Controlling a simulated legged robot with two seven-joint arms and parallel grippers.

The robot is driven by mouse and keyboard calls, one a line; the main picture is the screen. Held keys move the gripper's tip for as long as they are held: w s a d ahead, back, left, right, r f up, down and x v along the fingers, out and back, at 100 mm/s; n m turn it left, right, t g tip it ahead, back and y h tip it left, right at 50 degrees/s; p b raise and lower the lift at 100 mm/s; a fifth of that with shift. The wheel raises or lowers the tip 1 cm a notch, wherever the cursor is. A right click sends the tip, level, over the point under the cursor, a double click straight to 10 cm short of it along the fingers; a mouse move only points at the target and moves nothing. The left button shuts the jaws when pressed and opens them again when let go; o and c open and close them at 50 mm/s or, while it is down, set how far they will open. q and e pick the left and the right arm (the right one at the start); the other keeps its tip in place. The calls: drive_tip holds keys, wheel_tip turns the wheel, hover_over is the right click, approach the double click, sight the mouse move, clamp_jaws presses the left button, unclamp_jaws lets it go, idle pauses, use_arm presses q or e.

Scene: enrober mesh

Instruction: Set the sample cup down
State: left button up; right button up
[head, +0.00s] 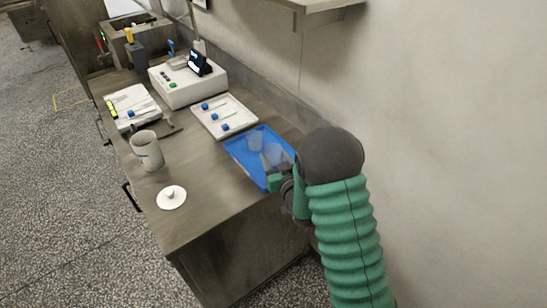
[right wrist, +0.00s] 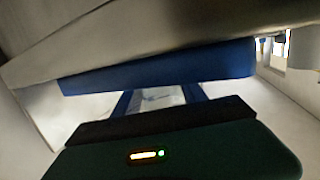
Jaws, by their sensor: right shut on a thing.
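A translucent sample cup (head: 273,152) is at the right side of the blue tray (head: 240,157) in the head view. My right gripper (head: 279,172) is shut on this cup from the near right side. I cannot tell whether the cup's base touches the tray. A second translucent cup (head: 255,141) stands in the tray just to the left. In the right wrist view, a pale, see-through shape between my fingers (right wrist: 160,97) looks like the held cup; a blue band (right wrist: 160,74), apparently the tray, crosses beyond. My left gripper is not in view.
A white tray (head: 235,125) with blue-capped items lies behind the blue tray. A white device (head: 178,90) with a dark screen stands farther back. A beige container (head: 147,150) and a white lid (head: 171,197) sit at left. The wall (head: 430,90) is close on the right.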

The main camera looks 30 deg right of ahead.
drive_tip(key=shift+s+d+f+b, duration=0.1)
drive_tip(key=shift+d+f+b, duration=0.1)
drive_tip(key=shift+f+b, duration=0.15)
drive_tip(key=shift+f, duration=0.3)
drive_tip(key=o, duration=1.4)
drive_tip(key=shift+a, duration=0.1)
